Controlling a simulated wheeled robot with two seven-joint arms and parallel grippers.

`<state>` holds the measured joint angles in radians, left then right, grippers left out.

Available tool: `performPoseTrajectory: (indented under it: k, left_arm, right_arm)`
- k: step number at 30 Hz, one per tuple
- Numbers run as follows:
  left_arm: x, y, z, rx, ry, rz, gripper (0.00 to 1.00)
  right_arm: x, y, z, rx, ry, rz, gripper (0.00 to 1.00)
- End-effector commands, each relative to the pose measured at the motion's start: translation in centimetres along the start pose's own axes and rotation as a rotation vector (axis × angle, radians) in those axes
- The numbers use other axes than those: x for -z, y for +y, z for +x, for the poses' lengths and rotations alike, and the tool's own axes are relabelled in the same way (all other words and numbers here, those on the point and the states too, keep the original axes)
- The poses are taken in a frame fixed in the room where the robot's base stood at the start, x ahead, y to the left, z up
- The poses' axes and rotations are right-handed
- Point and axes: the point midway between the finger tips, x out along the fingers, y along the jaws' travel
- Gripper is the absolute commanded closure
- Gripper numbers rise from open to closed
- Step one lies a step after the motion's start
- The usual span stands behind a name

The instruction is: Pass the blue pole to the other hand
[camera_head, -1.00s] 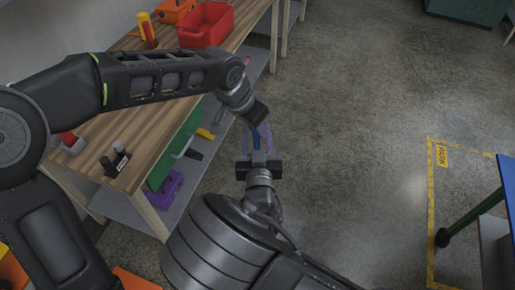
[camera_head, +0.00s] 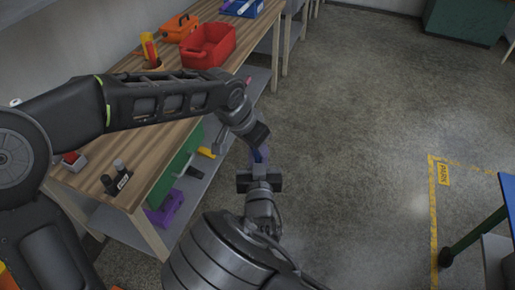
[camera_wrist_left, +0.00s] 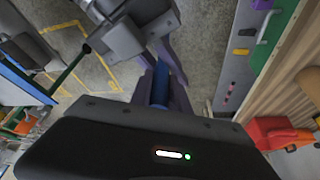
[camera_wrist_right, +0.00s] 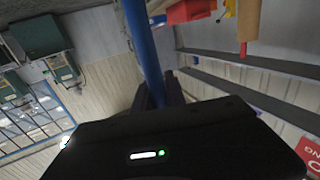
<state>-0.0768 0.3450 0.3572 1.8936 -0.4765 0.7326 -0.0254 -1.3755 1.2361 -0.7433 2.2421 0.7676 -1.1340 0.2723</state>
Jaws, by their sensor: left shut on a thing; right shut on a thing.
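The blue pole (camera_head: 259,155) shows as a short stretch between my two grippers in the head view. My left gripper (camera_head: 259,146) reaches down from the upper left and is shut on the pole. In the left wrist view the pole (camera_wrist_left: 161,82) lies between the left fingers, with the other gripper just beyond. My right gripper (camera_head: 259,168) comes up from below and is shut on the pole too. In the right wrist view the pole (camera_wrist_right: 143,45) runs up from between the right fingers. Much of the pole is hidden by the grippers.
A wooden workbench (camera_head: 92,160) stands on the left, with a red bin (camera_head: 208,45) and an orange toolbox (camera_head: 179,27) on it. A purple item (camera_head: 165,208) lies on its lower shelf. A blue-topped table (camera_head: 507,190) is at the right. The floor between is clear.

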Motion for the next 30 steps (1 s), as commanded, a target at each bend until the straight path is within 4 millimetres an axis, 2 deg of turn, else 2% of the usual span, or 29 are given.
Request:
performPoseTrajectory:
  k: [10,11,20,30]
  left_arm:
    - [0.00,-0.05,-0.02,0.001,0.000,0.000,1.00]
    - [0.00,-0.06,-0.02,0.001,0.000,0.000,0.76]
    - [-0.01,-0.04,-0.01,0.001,0.000,0.000,0.53]
    - [0.02,-0.06,-0.37,0.002,0.001,0.000,0.53]
  right_arm:
    - [-0.01,0.06,0.00,-0.001,0.000,0.000,1.00]
    - [0.02,0.06,0.00,-0.001,0.000,0.000,1.00]
    - [0.02,0.04,0.00,-0.001,0.000,0.000,1.00]
    - [0.03,0.02,0.00,-0.001,0.001,0.000,1.00]
